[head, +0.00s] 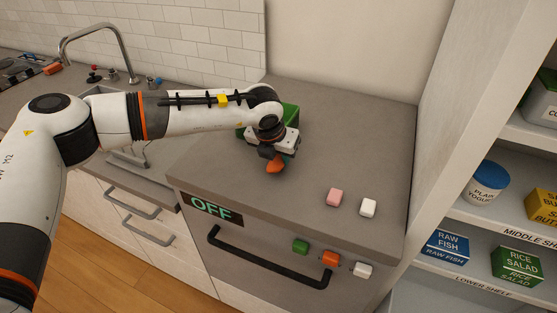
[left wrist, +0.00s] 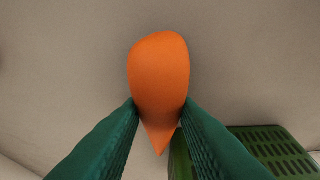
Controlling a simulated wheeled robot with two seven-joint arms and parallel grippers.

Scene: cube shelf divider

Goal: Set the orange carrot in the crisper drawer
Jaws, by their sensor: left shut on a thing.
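The orange carrot (head: 276,165) is at my left gripper (head: 277,155), over the grey counter. In the left wrist view the carrot (left wrist: 159,75) is a smooth orange cone with its narrow end toward the bottom. The green fingers of my left gripper (left wrist: 161,115) are shut on it from both sides, near the narrow end. I cannot tell whether the carrot touches the counter. A green slotted container (left wrist: 275,150) is beside the gripper; in the head view the green container (head: 291,114) is partly hidden behind it. I cannot identify a crisper drawer. My right gripper is not in view.
A pink block (head: 334,197) and a white block (head: 368,207) lie on the grey counter (head: 340,130). Below are a dark handle (head: 268,262), an OFF display (head: 211,208) and coloured buttons. Open shelves at right hold a yogurt tub (head: 487,183) and boxes. A sink tap (head: 100,45) stands at left.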

